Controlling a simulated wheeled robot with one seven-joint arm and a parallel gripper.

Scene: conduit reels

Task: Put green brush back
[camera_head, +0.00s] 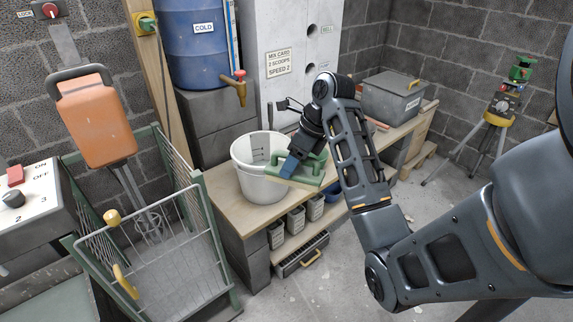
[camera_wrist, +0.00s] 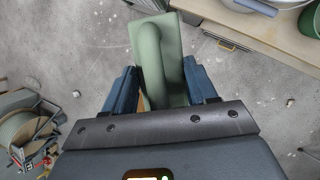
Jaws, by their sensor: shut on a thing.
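The green brush shows in the head view (camera_head: 308,172) as a flat, pale-edged board with a raised green loop handle. In the wrist view the green brush (camera_wrist: 168,50) points away from me between the two blue fingers. My gripper (camera_head: 290,165) is shut on its handle; the fingers also show in the wrist view (camera_wrist: 158,88). The brush is held in the air by the front edge of the bench, and in the head view it overlaps the right side of a white bucket (camera_head: 255,180). Its underside is hidden.
The wooden bench (camera_head: 222,187) carries the bucket and a grey lidded box (camera_head: 390,98). A mesh-guarded mixer (camera_head: 150,235) stands left. A cable reel (camera_wrist: 20,132) shows in the wrist view. Open floor lies in front.

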